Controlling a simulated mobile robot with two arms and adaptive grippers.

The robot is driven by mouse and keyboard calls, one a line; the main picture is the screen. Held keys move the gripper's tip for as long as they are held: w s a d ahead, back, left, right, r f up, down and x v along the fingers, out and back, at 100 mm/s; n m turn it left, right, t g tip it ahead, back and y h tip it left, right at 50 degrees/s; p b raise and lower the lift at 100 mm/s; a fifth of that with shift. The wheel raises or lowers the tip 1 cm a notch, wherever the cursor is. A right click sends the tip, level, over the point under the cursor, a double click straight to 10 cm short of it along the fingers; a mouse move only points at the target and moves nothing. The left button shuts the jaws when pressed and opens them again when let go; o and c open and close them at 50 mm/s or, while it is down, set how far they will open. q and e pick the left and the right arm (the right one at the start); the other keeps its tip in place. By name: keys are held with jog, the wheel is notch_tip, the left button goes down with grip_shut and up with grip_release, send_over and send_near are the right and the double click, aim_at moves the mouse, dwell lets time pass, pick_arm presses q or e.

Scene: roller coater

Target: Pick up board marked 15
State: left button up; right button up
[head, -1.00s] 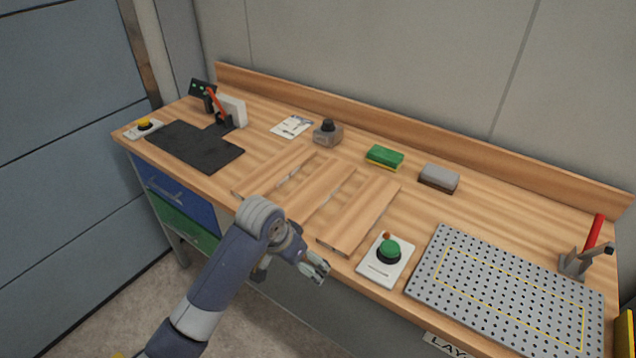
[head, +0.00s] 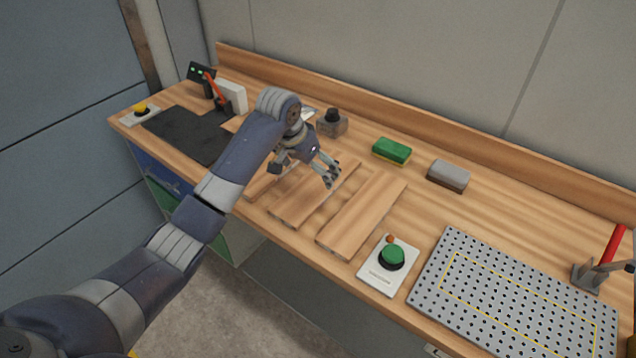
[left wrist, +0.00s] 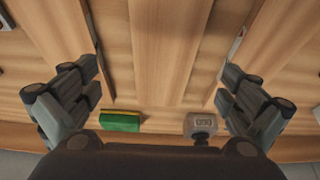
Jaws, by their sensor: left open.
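Three flat wooden boards lie side by side on the wooden bench in the head view. They are a right board (head: 362,215), a middle board (head: 300,205) and a left board (head: 262,187) partly hidden by my left arm. I cannot read a number on any of them, so I cannot tell which is marked 15. My left gripper (head: 306,174) is open and empty above the middle board. In the left wrist view its fingers (left wrist: 157,95) are spread wide, with a wooden surface (left wrist: 165,50) between and beyond them. My right gripper is not in view.
A green button box (head: 392,257) and a perforated grey plate (head: 515,295) are to the right. A green and yellow block (head: 391,151), a grey block (head: 448,175) and a knobbed grey block (head: 332,123) stand behind. A black mat (head: 185,134) lies left.

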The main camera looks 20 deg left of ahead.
aim_at(317, 183)
pick_arm(q)
jog(key=shift+x, duration=0.95)
jog(key=shift+w+f, duration=0.15)
jog(key=shift+f, duration=0.1)
jog(key=x, duration=0.1)
jog(key=p+x, duration=0.1)
jog(key=x, duration=0.1)
jog(key=shift+w+a+f, duration=0.15)
jog(key=shift+a+f, duration=0.1)
jog(key=shift+w+f+p, duration=0.3)
jog(key=shift+f+p, duration=0.05)
jog(key=shift+f, duration=0.3)
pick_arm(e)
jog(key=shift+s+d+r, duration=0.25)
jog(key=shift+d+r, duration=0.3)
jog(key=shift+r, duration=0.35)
pick_arm(q)
jog(key=c, duration=1.3)
jog(key=shift+r, duration=0.1)
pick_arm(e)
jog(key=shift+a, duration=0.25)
